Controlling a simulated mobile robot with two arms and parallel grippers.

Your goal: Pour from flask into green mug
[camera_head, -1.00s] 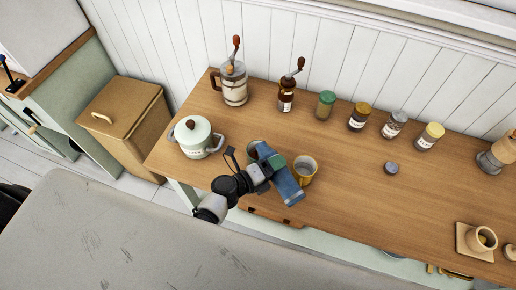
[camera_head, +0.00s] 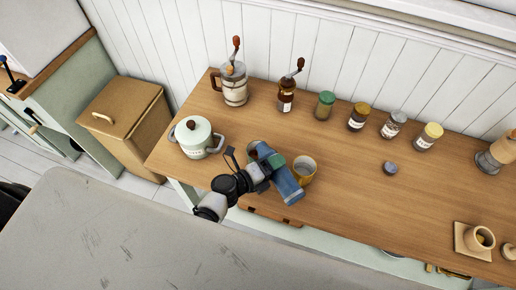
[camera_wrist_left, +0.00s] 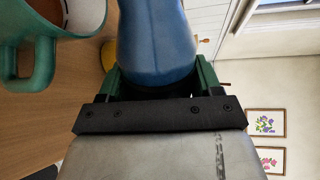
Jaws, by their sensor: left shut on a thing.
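My left gripper (camera_head: 266,172) is shut on a blue flask (camera_head: 287,184), which it holds tilted above the front part of the counter. In the left wrist view the flask (camera_wrist_left: 155,40) sits between the green jaws and runs up out of the picture. Its mouth cannot be made out. No stream of liquid is visible.
A yellow mug (camera_head: 305,172) stands close to the right of the flask. A white lidded pot (camera_head: 196,138) is to the left. A French press (camera_head: 234,86), a grinder (camera_head: 287,95) and several jars line the back.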

